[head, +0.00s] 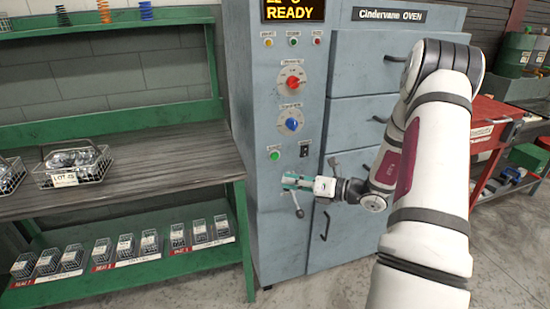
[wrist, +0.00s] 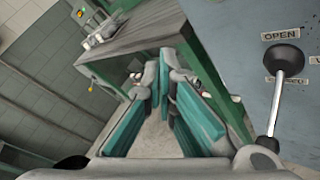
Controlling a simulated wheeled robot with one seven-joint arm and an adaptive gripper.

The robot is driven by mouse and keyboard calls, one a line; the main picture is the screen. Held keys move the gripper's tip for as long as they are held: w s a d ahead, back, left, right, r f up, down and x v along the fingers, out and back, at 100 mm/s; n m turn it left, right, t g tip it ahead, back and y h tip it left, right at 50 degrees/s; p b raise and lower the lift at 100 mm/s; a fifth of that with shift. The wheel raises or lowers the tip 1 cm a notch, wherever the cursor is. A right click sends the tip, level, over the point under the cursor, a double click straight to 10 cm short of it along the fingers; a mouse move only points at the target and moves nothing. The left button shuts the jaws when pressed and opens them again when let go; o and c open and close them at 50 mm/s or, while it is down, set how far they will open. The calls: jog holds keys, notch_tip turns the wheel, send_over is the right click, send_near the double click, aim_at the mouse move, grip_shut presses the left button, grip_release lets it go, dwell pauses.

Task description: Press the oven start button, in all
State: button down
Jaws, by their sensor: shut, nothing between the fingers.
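The oven (head: 250,110) is a tall grey-blue cabinet with a lit display (head: 293,11) reading READY. A green button (head: 274,155) with a label above it sits low on its front panel, left of a small black switch (head: 304,149). My gripper (head: 288,181) is shut and empty, in front of the panel, a little below and right of the green button. In the wrist view its teal fingers (wrist: 160,100) point past the oven toward the bench. A lever with a dark knob (wrist: 280,57) stands beside them. The green button does not show in the wrist view.
Red (head: 293,83) and blue (head: 291,124) knobs sit above the button. The lever (head: 297,205) hangs just below my gripper. A green bench (head: 120,181) with wire baskets stands left of the oven. A red cart (head: 492,125) stands right.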

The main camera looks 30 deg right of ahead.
jog(key=shift+w+d+b, duration=0.4)
jog(key=shift+w+b, duration=0.1)
jog(key=shift+w, duration=0.9)
jog(key=shift+w+d+b, duration=0.4)
jog(key=shift+w+b, duration=0.15)
jog(key=shift+w, duration=0.9)
jog(key=shift+w+d+b, duration=0.4)
jog(key=shift+w+b, duration=0.1)
jog(key=shift+w, duration=0.9)
jog(key=shift+w, duration=0.1)
jog(key=shift+w+d, duration=0.1)
jog(key=shift+w, duration=0.2)
jog(key=shift+w+d, duration=0.1)
jog(key=shift+w, duration=0.25)
jog(key=shift+s, duration=0.1)
jog(key=shift+s+a+p, duration=0.25)
jog(key=shift+s+p, duration=0.1)
jog(key=shift+s, duration=0.35)
jog(key=shift+s+a+p, duration=0.25)
jog(key=shift+s+p, duration=0.15)
jog(key=shift+s, duration=0.4)
jog(key=shift+s+a+p, duration=0.2)
jog(key=shift+s+p, duration=0.2)
jog(key=shift+s, duration=0.4)
jog(key=shift+s+a+p, duration=0.25)
jog(key=shift+s+p, duration=0.15)
jog(key=shift+s, duration=0.4)
